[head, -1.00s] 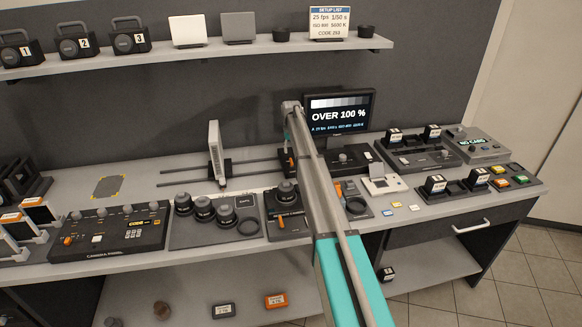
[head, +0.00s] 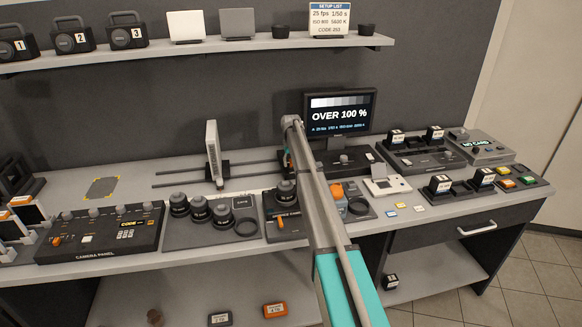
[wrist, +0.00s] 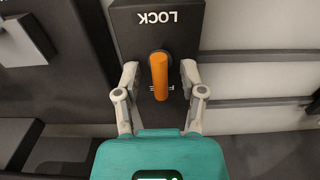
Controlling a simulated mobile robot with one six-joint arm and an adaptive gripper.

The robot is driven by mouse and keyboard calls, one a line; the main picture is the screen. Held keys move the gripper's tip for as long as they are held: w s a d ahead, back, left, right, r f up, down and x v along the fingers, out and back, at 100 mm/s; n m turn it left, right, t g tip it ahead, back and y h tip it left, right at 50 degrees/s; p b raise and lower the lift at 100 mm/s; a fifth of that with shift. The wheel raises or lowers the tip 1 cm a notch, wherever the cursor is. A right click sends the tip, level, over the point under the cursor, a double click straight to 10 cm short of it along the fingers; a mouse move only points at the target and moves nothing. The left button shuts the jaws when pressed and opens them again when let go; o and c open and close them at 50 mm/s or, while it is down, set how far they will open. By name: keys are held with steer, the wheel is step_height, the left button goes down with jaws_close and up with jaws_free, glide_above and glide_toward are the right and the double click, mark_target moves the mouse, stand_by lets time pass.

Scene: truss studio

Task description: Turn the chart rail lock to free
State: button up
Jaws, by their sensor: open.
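The chart rail lock (wrist: 187,22) is a dark block marked LOCK, upside down in the wrist view. Its orange lever (wrist: 159,76) points down in that picture, away from the word LOCK, and partly covers a second label. My gripper (wrist: 159,72) is open, with one finger on each side of the lever and a visible gap on both sides. In the head view my arm hides most of the lock at the right end of the rails (head: 183,184). The white chart panel (head: 213,152) stands upright on the rails, left of my arm.
A monitor (head: 340,112) reading OVER 100 % stands behind my arm. A shelf (head: 190,48) runs above. The bench around the chart is fairly clear.

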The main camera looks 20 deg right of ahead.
steer(key=shift+f, duration=0.1)
stand_by(0.3)
jaws_close()
steer(key=shift+n, duration=0.4)
steer(key=n, duration=0.3)
steer(key=shift+n, duration=0.3)
steer(key=n, duration=0.4)
steer(key=shift+d, duration=0.1)
steer(key=n, duration=0.5)
steer(key=shift+n, duration=2.3)
